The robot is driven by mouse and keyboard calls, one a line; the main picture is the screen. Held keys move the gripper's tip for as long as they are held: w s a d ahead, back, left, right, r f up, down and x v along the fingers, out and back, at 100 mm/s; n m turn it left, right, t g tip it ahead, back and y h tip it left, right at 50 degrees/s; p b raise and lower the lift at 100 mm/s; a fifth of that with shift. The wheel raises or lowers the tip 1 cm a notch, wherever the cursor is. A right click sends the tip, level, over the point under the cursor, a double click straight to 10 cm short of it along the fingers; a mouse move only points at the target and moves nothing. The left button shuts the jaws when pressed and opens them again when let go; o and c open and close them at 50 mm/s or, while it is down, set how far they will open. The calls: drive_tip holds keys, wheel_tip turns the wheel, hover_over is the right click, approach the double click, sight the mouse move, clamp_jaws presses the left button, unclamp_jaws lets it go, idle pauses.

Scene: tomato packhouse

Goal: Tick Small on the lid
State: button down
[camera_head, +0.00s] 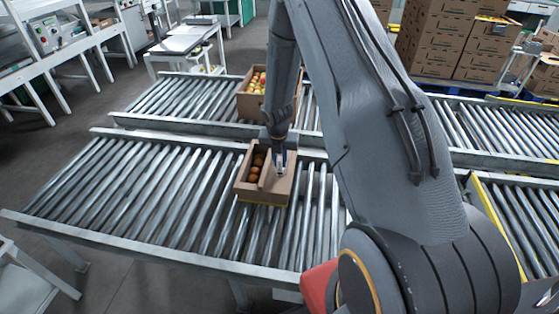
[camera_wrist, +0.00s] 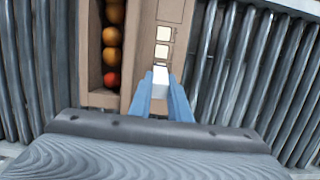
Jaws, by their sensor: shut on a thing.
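An open cardboard box (camera_head: 266,197) stands on the near roller conveyor, with orange and red tomatoes (camera_wrist: 111,55) in a row along its left side. Its brown lid (camera_wrist: 170,12) covers the right part. Pale printed squares run down the lid in a column: an upper one (camera_wrist: 163,33) and a middle one (camera_wrist: 161,51) show. Any lower one is hidden by my gripper, and the labels are too small to read. My gripper (camera_wrist: 160,92) is shut on a white thing (camera_wrist: 160,76), seemingly a marker, over the lid's near end. I cannot tell whether its tip touches the lid.
The near roller conveyor (camera_head: 120,190) is clear left of the box. Another box (camera_head: 243,105) of tomatoes stands on the far conveyor behind it. Stacked cartons (camera_head: 455,45) stand at the back right. A white table (camera_head: 185,38) stands behind the far conveyor.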

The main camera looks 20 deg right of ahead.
drive_tip(key=shift+r, duration=0.1)
drive_tip(key=shift+r+p, duration=2.85)
drive_tip(key=shift+r, duration=0.05)
